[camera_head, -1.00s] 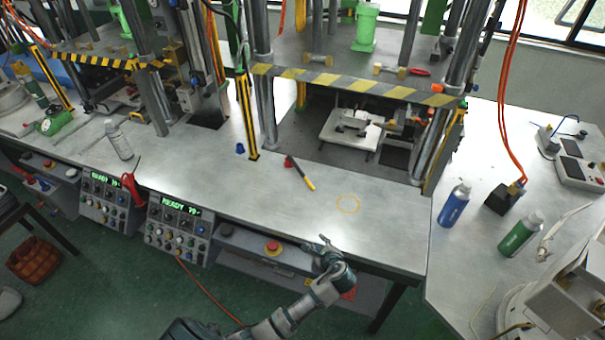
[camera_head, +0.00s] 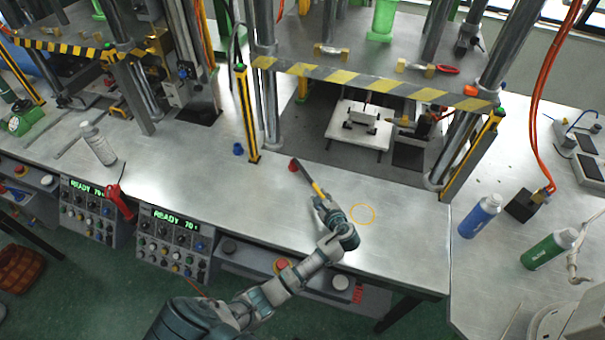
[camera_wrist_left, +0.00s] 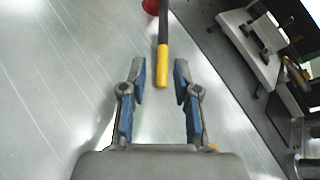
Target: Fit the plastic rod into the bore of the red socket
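The plastic rod (camera_head: 310,182), black with a yellow near end, lies slantwise on the metal bench top. The red socket (camera_head: 294,165) stands by the rod's dark far end. In the left wrist view the rod (camera_wrist_left: 163,55) passes just right of the red socket (camera_wrist_left: 151,6), which is cut by the top edge. My left gripper (camera_head: 321,203) is over the bench at the rod's yellow end. In the wrist view the gripper (camera_wrist_left: 159,82) is open, with the yellow end between its fingertips and gaps on both sides. My right gripper is not in view.
A yellow ring mark (camera_head: 362,214) lies on the bench right of my gripper. A press with a striped beam (camera_head: 350,80) and a white plate (camera_head: 345,141) stands behind. A small blue piece (camera_head: 238,149) is left.

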